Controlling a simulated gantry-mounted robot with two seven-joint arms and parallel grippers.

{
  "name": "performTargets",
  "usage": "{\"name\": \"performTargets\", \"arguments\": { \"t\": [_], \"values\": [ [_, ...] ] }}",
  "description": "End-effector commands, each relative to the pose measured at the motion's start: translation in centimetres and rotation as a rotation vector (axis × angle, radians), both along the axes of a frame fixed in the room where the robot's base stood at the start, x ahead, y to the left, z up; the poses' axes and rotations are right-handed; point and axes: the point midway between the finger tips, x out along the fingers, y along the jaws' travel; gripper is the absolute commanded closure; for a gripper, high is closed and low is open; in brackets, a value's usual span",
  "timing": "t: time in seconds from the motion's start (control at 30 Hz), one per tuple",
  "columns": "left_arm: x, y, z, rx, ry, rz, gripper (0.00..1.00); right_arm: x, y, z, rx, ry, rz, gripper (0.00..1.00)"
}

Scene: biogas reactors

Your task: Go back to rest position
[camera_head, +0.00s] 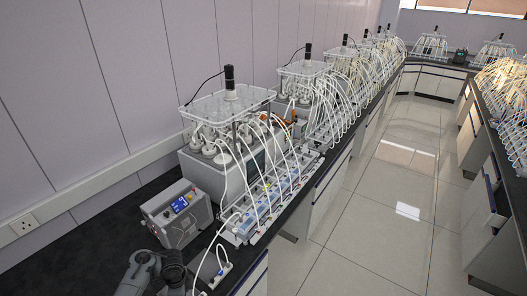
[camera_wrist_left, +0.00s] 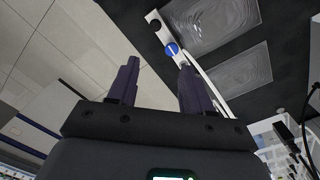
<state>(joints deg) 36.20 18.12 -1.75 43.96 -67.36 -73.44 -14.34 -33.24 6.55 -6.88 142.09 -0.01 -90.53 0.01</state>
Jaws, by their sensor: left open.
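My left gripper (camera_wrist_left: 157,75) shows in the left wrist view. Its two dark fingers stand well apart with nothing between them. Behind the fingers is a white strip with a round blue spot (camera_wrist_left: 172,49), and I see no contact with it. In the head view, grey jointed parts of my arm (camera_head: 145,272) show at the bottom left edge, beside the bench, but no fingertips can be made out there. My right gripper is in neither view.
A grey control box (camera_head: 177,212) with a blue screen stands near the arm parts. Behind it is a reactor bath (camera_head: 205,177) with many white tubes. A white socket strip (camera_head: 220,275) lies at the bench's front edge. The tiled aisle (camera_head: 385,215) is clear.

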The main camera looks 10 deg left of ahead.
Motion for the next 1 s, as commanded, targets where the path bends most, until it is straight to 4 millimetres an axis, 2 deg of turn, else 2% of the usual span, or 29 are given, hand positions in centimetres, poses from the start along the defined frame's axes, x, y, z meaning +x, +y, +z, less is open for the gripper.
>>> {"name": "performTargets", "arguments": {
  "t": [0.17,0.3,0.4,0.5,0.63,0.77,0.87,1.0],
  "values": [
    [-7.4,-1.1,-5.6,-0.011,0.134,-0.011,0.50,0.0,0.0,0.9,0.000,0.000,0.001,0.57],
    [-15.9,-3.4,-10.1,-0.015,0.225,-0.040,0.50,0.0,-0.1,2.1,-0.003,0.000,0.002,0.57],
    [-20.8,-5.3,-11.6,0.000,0.233,-0.031,0.50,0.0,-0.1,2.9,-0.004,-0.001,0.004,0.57],
    [-24.8,-7.4,-11.8,0.020,0.211,0.010,0.50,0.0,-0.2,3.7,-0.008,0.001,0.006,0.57],
    [-28.6,-10.2,-9.7,0.041,0.146,0.109,0.50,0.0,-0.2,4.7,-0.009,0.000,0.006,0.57],
    [-30.6,-12.6,-5.5,0.044,0.061,0.250,0.50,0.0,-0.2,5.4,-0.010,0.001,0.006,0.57],
    [-31.1,-13.8,-1.1,0.031,-0.014,0.384,0.50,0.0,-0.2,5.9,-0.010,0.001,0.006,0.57],
    [-30.4,-14.8,6.0,-0.013,-0.123,0.587,0.50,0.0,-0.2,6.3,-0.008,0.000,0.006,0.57]
  ]
}}
